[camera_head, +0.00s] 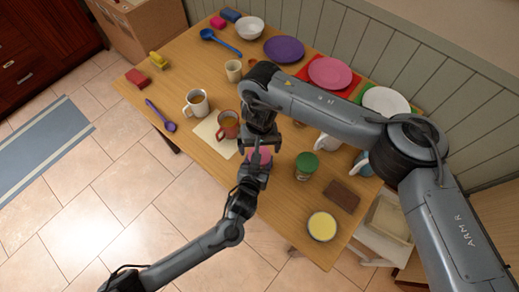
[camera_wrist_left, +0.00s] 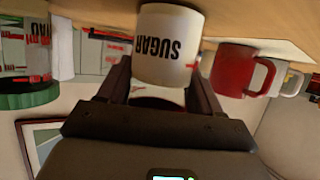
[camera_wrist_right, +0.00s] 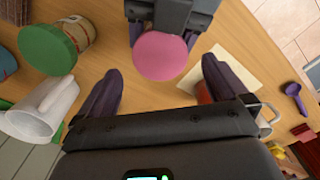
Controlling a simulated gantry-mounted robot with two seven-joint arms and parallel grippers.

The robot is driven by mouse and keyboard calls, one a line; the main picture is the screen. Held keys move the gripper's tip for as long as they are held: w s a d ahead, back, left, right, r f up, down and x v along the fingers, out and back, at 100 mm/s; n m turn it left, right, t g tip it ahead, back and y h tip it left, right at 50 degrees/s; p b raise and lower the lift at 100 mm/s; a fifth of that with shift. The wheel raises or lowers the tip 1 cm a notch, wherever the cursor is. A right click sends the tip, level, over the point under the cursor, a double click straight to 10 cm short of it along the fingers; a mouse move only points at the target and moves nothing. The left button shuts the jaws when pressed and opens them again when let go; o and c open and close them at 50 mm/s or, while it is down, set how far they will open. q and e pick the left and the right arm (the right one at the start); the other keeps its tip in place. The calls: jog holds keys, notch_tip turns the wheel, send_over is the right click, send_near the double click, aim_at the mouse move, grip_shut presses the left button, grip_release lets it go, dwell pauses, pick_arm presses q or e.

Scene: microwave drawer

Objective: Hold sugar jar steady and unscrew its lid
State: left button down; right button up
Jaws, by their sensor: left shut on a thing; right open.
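The white sugar jar (camera_wrist_left: 168,48) with dark SUGAR lettering shows upside down in the left wrist view. My left gripper (camera_wrist_left: 163,85) is shut on its body, one finger on each side. The jar's round pink lid (camera_wrist_right: 160,56) faces up in the right wrist view and is on the jar; it shows partly in the head view (camera_head: 262,156). My right gripper (camera_wrist_right: 160,85) is open above the lid, fingers spread wider than it and apart from it. In the head view, the right gripper (camera_head: 260,146) and left arm hide most of the jar.
A red mug (camera_head: 228,126) stands on a pale mat close beside the jar. A green-lidded jar (camera_head: 306,165) and a white pitcher (camera_head: 326,142) are to the right. A brown block (camera_head: 341,195) and a yellow-filled bowl (camera_head: 322,226) lie near the table's front edge.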

jog(key=shift+r, duration=0.4)
pick_arm(q)
jog(key=shift+c, duration=0.5)
grip_release()
jog(key=shift+s, duration=0.1)
jog(key=p+v, duration=0.2)
jog(key=v, duration=0.8)
jog(key=shift+s+a+r, duration=0.1)
jog(key=shift+s+r, duration=0.05)
jog(key=shift+s, duration=0.1)
jog(key=shift+c, duration=0.3)
pick_arm(e)
notch_tip(320, 180, up, 2)
jog(key=shift+r, duration=0.1)
